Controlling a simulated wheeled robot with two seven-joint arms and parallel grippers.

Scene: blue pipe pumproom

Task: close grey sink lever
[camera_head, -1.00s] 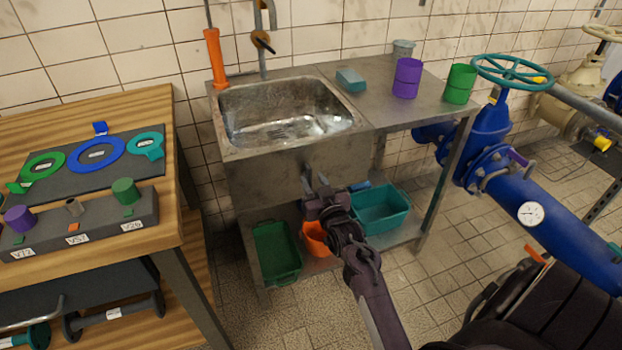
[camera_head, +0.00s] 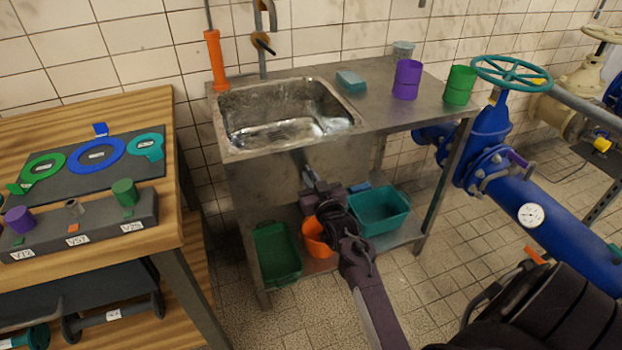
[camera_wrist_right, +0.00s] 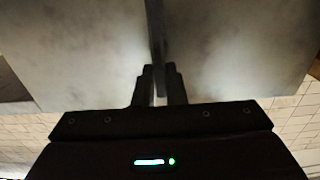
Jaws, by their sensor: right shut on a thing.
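The grey sink lever (camera_head: 303,162) is on the front of the metal sink (camera_head: 295,175), below the basin. It also shows in the right wrist view as a narrow grey bar (camera_wrist_right: 156,35) running down between the fingers. My right gripper (camera_head: 310,182) is at the lower end of the lever and shut on it. In the right wrist view the fingers (camera_wrist_right: 158,82) stand on either side of the bar. The gripper hides part of the lever in the head view. My left gripper is not in view.
A sponge (camera_head: 351,81), a purple cup (camera_head: 407,80) and a green cup (camera_head: 460,85) stand on the sink top. Green (camera_head: 277,252), orange (camera_head: 317,238) and teal (camera_head: 379,211) containers are on the shelf below. A wooden table (camera_head: 178,230) stands left, a blue pipe (camera_head: 560,235) right.

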